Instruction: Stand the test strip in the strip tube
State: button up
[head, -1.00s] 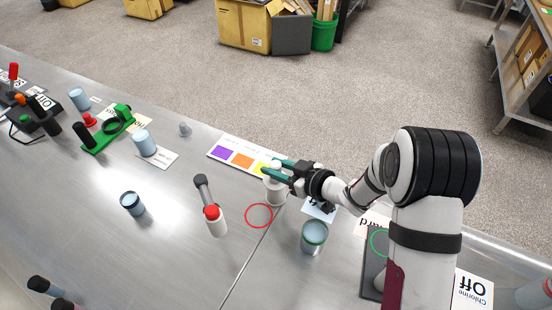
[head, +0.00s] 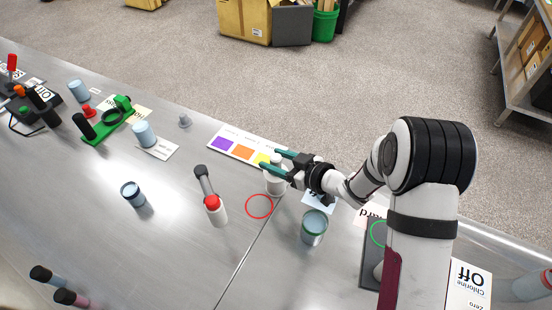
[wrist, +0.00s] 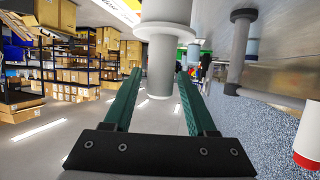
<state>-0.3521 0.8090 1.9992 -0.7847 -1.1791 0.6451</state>
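A white lidded tube (head: 275,184) with a narrower top stands on the bench beside the colour chart. I cannot tell whether it is the strip tube. My gripper (head: 268,159) reaches it from the right in the head view, its teal fingers on either side of its top. In the wrist view, the tube's wide body (wrist: 166,10) is at the top, and its narrower part lies between or just beyond the fingertips (wrist: 160,72). The fingers stand apart, with no clear contact. I cannot make out a test strip.
The colour chart (head: 222,143) lies behind the tube. A red ring (head: 259,206) marks the bench in front. A red-and-white bottle (head: 216,211) with a grey handle stands left, and a greenish jar (head: 313,229) right. A green stand (head: 111,122) is far left.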

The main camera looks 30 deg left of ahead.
jog(key=shift+o, duration=0.6)
